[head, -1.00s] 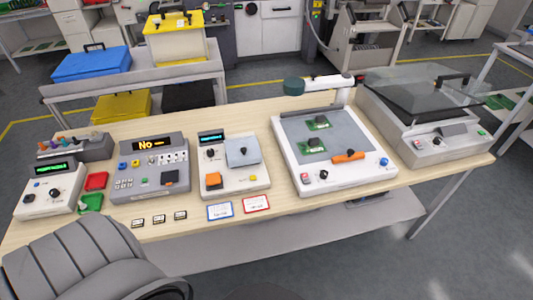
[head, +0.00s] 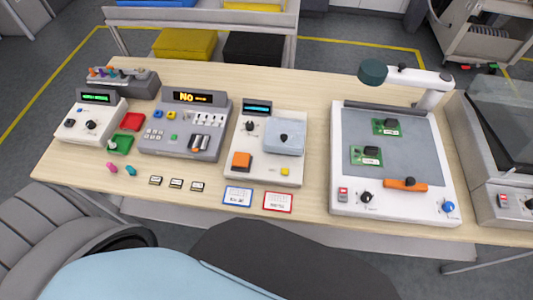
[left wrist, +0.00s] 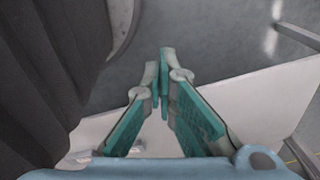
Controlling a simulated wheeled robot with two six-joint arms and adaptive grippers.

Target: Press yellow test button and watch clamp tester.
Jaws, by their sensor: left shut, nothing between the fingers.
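The clamp tester is a white box (head: 237,170) at mid-bench in the head view. It has a lit blue display (head: 257,107), a black knob (head: 250,126), a large orange button (head: 241,160) and a grey clamp plate (head: 284,137). The small yellow button (head: 285,171) is at its front right. My left gripper (left wrist: 164,62) shows only in the left wrist view. Its teal-padded fingers are together at the tips, with nothing between them. They are over grey floor and a pale surface, with no tester in that view. My right gripper is not in view.
A grey keypad device (head: 185,150) with an amber display reading "No" stands left of the tester. A white microscope-like station (head: 340,207) stands right. Two framed cards (head: 278,202) lie in front of the tester.

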